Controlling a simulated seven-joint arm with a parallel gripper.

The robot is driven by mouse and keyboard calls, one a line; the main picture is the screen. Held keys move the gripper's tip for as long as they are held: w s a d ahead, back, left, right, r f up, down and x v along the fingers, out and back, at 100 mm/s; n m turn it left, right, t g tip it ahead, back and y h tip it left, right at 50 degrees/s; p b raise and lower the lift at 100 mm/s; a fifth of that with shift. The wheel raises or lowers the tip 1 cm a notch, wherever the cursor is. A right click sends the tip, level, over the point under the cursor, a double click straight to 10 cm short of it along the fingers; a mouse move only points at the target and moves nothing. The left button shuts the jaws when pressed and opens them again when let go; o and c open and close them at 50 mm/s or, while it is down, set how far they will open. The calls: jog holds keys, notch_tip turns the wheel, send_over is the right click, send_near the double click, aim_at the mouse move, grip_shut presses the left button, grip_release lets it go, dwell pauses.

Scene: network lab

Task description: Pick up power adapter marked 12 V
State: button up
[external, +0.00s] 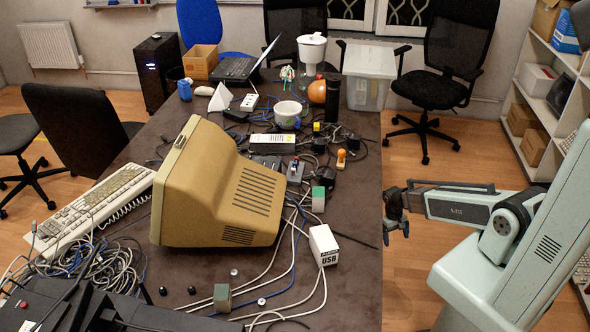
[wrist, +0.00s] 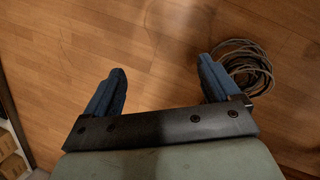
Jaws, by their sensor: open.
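Several black blocks that look like power adapters lie among cables on the table, one (external: 319,144) near the back right, another (external: 352,141) beside it and a third (external: 327,176) nearer. No 12 V marking is legible on any of them. My gripper (external: 396,228) is off the right edge of the table, over the floor, apart from all of these. In the wrist view its two blue fingers (wrist: 162,70) are spread wide with nothing between them. No adapter shows in the wrist view.
A beige CRT monitor (external: 225,190) fills the table's middle. A white USB box (external: 323,245) stands near the right edge. An orange ball (external: 317,92) and a plastic bin (external: 369,75) are farther back. Coiled cable (wrist: 243,66) lies on the floor. Shelves (external: 545,110) stand at right.

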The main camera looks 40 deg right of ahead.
jog(key=w+d+r+m+t+h, duration=0.1)
jog(key=w+d+r+m+t, duration=0.1)
jog(key=w+d+r, duration=0.55)
jog(key=w+d+r+m+t+h, duration=0.1)
jog(key=w+d+r, duration=0.3)
jog(key=w+d, duration=0.55)
jog(key=w+d+r+m+t, duration=0.1)
jog(key=w+d+r, duration=0.3)
jog(key=r, duration=0.3)
jog(key=w+d+r+m+h, duration=0.1)
jog(key=w+d+r, duration=0.3)
jog(key=w+r, duration=0.15)
jog(key=w+d+r+m+t, duration=0.1)
jog(key=w+d+r, duration=0.25)
jog(key=r, duration=0.35)
jog(key=n+g+y, duration=0.2)
jog(key=y, duration=0.2)
send_near(318, 141)
notch_tip(318, 141, down, 11)
jog(key=shift+f, duration=0.2)
